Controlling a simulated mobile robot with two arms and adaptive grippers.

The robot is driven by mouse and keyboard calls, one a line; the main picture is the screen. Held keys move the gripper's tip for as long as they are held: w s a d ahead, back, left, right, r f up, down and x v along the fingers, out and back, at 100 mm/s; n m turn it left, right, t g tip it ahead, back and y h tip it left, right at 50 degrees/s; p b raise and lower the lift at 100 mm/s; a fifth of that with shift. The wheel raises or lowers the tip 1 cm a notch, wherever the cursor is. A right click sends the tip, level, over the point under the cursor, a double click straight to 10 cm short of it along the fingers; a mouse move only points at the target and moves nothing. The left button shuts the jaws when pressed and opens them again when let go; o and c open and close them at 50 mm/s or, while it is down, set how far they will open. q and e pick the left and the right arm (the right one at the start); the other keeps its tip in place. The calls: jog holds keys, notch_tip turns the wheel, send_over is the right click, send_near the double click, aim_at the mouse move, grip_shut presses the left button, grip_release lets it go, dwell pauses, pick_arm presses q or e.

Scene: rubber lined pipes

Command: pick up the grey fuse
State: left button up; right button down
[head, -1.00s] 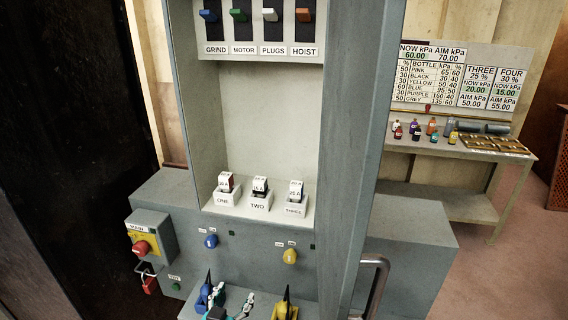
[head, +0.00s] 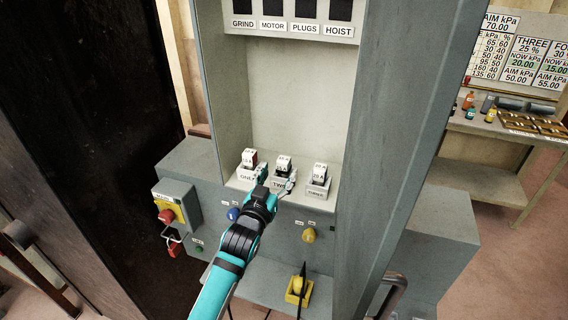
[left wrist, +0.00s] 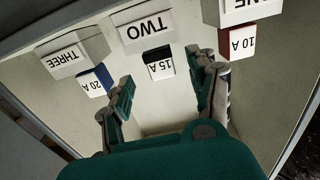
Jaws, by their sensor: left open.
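Three fuses stand in white labelled holders on the cabinet ledge. The fuse in TWO (head: 283,162), marked 15 A, has a dark body that reads black or dark grey; it shows upside down in the left wrist view (left wrist: 158,65). The fuse in ONE (head: 249,157), marked 10 A, is red-sided (left wrist: 238,42). The fuse in THREE (head: 319,172), marked 20 A, is blue-sided (left wrist: 95,81). No fuse is plainly light grey. My left gripper (head: 277,179) is open and empty in front of TWO. In the wrist view its fingers (left wrist: 161,92) flank the 15 A fuse with a gap. My right gripper is not seen.
Blue (head: 234,214) and yellow (head: 309,235) knobs sit below the ledge. A yellow-based device (head: 298,291) stands on the lower shelf. The red main switch (head: 166,216) is at left. The cabinet's side wall (head: 400,140) bounds the right.

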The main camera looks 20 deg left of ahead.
aim_at(281, 165)
pick_arm(q)
jog(key=shift+w+r, duration=0.2)
jog(key=shift+w, duration=0.3)
jog(key=w+p, duration=0.1)
jog(key=w, duration=0.2)
jog(key=w+p, duration=0.1)
jog(key=shift+w+r+p, duration=0.25)
jog(key=shift+r+p, duration=0.05)
jog(key=shift+w+d+f, duration=0.1)
jog(key=shift+w, duration=0.1)
jog(key=shift+s, duration=0.1)
jog(key=shift+c, duration=0.6)
grip_shut()
